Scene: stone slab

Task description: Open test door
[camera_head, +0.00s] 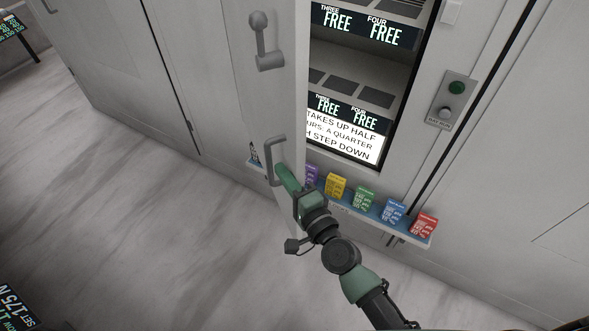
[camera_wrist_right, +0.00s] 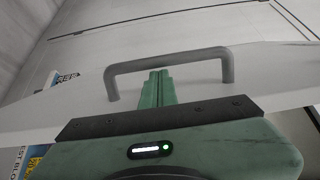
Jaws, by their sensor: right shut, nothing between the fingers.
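The grey-white door (camera_head: 281,108) in the head view carries a grey lever (camera_head: 262,42) near the top and a grey bar handle (camera_head: 269,162) lower down. It seems to stand ajar, swung out from the lit opening to its right. My green right gripper (camera_head: 283,176) is shut and empty, its fingertips at the handle. In the right wrist view the shut fingers (camera_wrist_right: 158,82) reach up to the handle's bar (camera_wrist_right: 165,64), between its two legs. I cannot tell whether they touch it. My left gripper is not in view.
A shelf rail (camera_head: 400,232) with several coloured boxes, among them a red one (camera_head: 424,225), juts out below the opening, close to my right arm. A panel with a green button (camera_head: 456,88) is on the right. The floor at left (camera_head: 150,220) is clear.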

